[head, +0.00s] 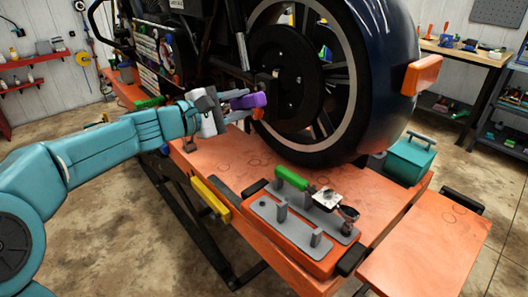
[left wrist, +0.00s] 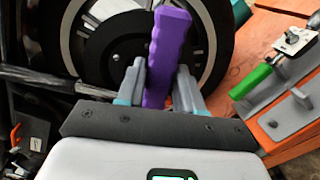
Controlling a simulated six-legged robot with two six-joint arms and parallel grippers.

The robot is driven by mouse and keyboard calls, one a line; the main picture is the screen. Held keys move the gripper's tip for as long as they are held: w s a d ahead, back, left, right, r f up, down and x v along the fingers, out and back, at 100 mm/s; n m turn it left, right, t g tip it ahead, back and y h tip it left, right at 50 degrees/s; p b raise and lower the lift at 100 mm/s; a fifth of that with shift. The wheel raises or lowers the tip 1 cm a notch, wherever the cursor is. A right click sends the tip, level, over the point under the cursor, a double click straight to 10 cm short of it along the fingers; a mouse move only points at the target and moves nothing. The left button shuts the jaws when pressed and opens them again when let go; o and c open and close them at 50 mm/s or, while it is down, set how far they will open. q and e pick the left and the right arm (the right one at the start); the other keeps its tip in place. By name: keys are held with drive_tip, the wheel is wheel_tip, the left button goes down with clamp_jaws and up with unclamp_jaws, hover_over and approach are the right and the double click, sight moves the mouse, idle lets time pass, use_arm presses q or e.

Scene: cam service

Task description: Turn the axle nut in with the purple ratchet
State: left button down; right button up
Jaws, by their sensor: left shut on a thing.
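The purple ratchet (head: 249,101) is in my left gripper (head: 232,106), near the hub of the big wheel (head: 335,75). In the left wrist view my left gripper (left wrist: 160,88) is shut on the purple handle (left wrist: 167,50), with a finger on each side. The ratchet's far end points toward the wheel, beside a small orange-red part (head: 258,114). I cannot tell whether the ratchet touches the axle nut; the nut is not clearly visible. My right gripper is not in view.
An orange lift table (head: 225,165) carries the wheel. On it are an orange tray with a grey holder (head: 265,208), a green-handled tool (head: 292,179) and a yellow bar (head: 210,199) at the edge. A teal toolbox (head: 408,160) stands at the right. A workbench (head: 460,52) is behind.

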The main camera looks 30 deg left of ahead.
use_arm(q)
drive_tip(key=shift+w+a+r+n+t+p, duration=0.3)
drive_tip(key=shift+w+a+r, duration=0.1)
drive_tip(key=shift+w+r, duration=0.35)
drive_tip(key=p+x, duration=0.1)
drive_tip(key=x, duration=0.2)
drive_tip(key=shift+w+d, duration=0.15)
drive_tip(key=shift+w, duration=0.1)
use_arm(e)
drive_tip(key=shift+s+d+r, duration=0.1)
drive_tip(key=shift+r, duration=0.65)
use_arm(q)
drive_tip(key=shift+w+d, duration=0.25)
drive_tip(key=shift+w, duration=0.3)
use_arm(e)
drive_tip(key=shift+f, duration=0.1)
